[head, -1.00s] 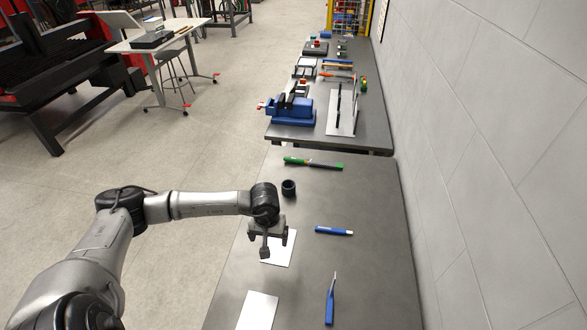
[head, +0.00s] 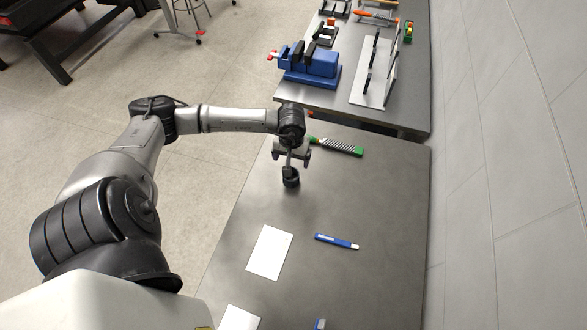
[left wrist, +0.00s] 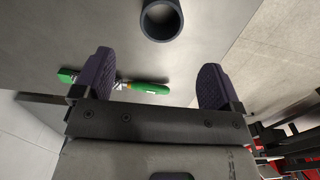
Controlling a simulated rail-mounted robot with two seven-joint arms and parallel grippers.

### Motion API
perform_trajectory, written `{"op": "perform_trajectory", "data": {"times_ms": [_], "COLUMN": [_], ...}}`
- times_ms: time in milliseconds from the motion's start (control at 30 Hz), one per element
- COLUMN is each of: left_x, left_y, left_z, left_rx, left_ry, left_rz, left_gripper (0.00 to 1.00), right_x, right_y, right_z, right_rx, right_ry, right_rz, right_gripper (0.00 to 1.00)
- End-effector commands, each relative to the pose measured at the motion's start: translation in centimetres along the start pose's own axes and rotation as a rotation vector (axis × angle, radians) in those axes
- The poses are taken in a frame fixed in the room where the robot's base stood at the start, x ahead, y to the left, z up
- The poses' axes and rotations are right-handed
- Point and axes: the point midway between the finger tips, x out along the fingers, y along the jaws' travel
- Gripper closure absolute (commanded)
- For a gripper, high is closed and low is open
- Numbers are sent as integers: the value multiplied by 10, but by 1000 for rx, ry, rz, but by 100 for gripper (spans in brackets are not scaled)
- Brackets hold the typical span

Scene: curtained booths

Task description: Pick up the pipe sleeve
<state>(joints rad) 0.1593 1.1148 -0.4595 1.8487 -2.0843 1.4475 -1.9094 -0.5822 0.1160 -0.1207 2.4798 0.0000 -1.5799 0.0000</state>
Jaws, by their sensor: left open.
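The pipe sleeve (head: 291,181) is a short, dark, hollow cylinder standing upright on the grey table. My left gripper (head: 291,158) is above and close to it in the head view, partly overlapping its top edge. In the left wrist view the sleeve (left wrist: 161,18) shows its round open end at the top, beyond the two spread fingertips. The left gripper (left wrist: 155,80) is open with nothing between its fingers. My right gripper is not in view.
A green-handled file (head: 338,147) lies just behind the gripper. A blue-handled tool (head: 337,241) and white sheets (head: 269,252) lie nearer. A blue vise (head: 309,66) stands on the far table. A grey wall (head: 500,150) borders the right side.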

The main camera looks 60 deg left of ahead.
Motion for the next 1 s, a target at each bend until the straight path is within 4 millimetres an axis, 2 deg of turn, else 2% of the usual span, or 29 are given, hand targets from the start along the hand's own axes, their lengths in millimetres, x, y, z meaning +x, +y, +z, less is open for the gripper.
{"op": "perform_trajectory", "data": {"times_ms": [100, 300, 667, 1000], "left_x": [22, 52, 74, 114], "left_y": [0, 0, 0, -2], "left_z": [2, 1, 1, 1], "left_rx": [-1, -2, 0, -1], "left_ry": [-6, -4, -3, -2], "left_rz": [0, -1, -1, 1], "left_gripper": [10, 10, 10, 10], "right_x": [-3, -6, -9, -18], "right_y": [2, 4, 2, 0], "right_z": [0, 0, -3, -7], "right_rx": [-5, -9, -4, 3], "right_ry": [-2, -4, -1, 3], "right_rz": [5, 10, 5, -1], "right_gripper": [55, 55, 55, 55]}}
